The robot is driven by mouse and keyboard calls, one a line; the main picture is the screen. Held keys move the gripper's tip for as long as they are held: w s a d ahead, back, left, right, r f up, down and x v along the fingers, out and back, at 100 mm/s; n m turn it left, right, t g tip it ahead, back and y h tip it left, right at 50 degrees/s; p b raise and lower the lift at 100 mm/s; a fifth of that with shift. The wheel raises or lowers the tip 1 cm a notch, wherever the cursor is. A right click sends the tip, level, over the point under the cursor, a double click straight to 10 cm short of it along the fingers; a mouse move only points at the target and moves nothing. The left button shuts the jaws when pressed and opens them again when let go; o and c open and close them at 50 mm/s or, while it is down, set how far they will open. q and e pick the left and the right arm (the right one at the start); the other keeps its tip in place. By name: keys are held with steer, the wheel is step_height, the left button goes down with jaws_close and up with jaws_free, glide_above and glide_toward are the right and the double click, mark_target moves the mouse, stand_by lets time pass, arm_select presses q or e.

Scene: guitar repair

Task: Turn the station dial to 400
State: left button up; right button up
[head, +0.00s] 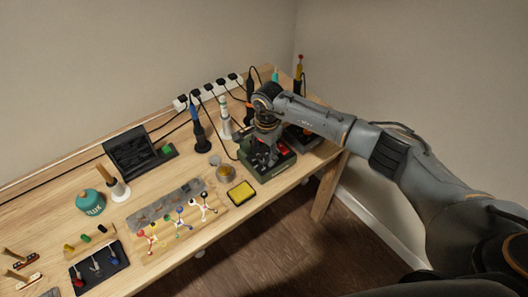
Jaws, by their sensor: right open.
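A dark green station unit (284,166) stands near the right end of the workbench. My right arm reaches in from the right, and my right gripper (264,157) points down directly over this unit. Its fingers are open, close above or at the top of the unit; I cannot tell whether they touch it. A small red part shows beside the fingers. The dial and its numbers cannot be made out; the gripper covers much of the unit's top. My left gripper is not in view.
A yellow sponge tray (241,193) and a small round tin (225,173) sit close to the left of the unit. A blue-handled iron in a stand (201,138) and a power strip (208,92) stand behind. Another dark box (303,138) is under my arm.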

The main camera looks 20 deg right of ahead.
steer(key=shift+f, duration=0.35)
jaws_close()
steer(key=shift+m, duration=0.3)
